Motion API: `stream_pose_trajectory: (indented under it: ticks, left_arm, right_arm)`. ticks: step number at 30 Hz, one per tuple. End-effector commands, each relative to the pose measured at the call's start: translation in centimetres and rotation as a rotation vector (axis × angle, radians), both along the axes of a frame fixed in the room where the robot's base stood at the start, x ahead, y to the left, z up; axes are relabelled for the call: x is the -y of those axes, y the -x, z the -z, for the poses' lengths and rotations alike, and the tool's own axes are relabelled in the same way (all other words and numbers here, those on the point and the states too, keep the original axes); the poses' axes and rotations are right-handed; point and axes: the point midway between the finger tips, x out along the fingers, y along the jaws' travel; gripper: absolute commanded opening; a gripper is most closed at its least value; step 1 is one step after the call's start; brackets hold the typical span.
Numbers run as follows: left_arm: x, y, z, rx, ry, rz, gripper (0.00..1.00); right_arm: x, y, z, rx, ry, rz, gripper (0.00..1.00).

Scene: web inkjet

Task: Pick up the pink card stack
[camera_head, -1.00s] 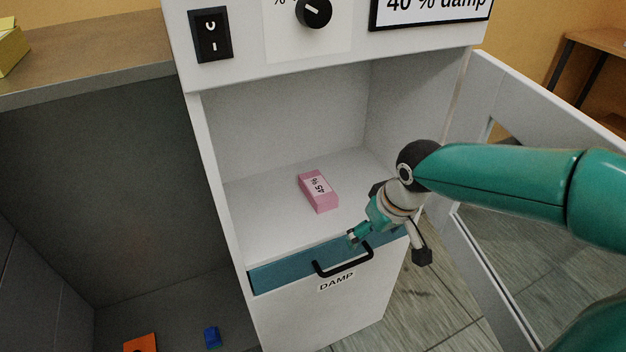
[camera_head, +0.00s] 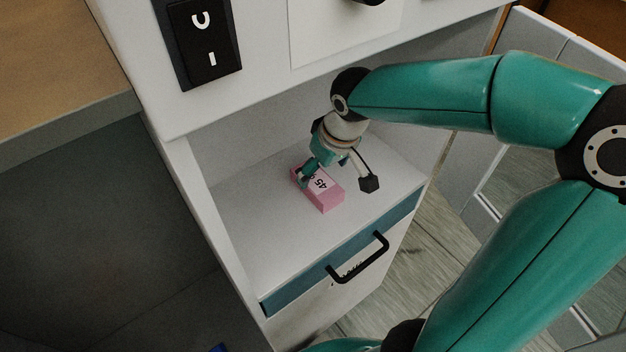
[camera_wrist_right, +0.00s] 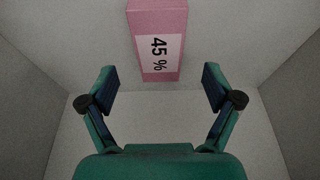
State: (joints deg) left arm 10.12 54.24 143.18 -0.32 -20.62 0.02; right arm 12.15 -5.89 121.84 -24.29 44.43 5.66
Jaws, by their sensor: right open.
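The pink card stack (camera_head: 329,199) lies on the white floor of the cabinet compartment, with a white label reading 45 %. My right gripper (camera_head: 338,178) is over the far end of the stack in the head view and hides part of it. In the right wrist view the stack (camera_wrist_right: 158,22) is at the top middle, beyond the fingertips and centred between them. The right gripper's fingers (camera_wrist_right: 160,88) are spread apart with nothing between them. Whether they touch the stack cannot be told. My left gripper is not in view.
Compartment walls stand close around the right gripper. A black handle (camera_head: 360,258) is on the drawer front below the compartment. The cabinet's open door (camera_head: 480,150) is at the right. A black switch (camera_head: 205,45) sits on the panel above.

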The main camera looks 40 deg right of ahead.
Motion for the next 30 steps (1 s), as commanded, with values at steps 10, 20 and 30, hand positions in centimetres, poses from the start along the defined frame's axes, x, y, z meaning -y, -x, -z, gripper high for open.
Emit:
stream_pose_trajectory:
  ticks: [10,20,30]
  left_arm:
    - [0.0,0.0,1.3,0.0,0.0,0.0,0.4]
    - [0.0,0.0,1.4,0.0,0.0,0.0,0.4]
    - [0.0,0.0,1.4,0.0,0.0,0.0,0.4]
  right_arm:
    - [0.3,-1.3,4.9,-0.004,0.0,0.002,0.9]
    - [0.3,-1.7,5.7,0.0,0.0,0.002,0.9]
    - [0.3,-1.6,5.7,0.0,0.0,0.002,0.4]
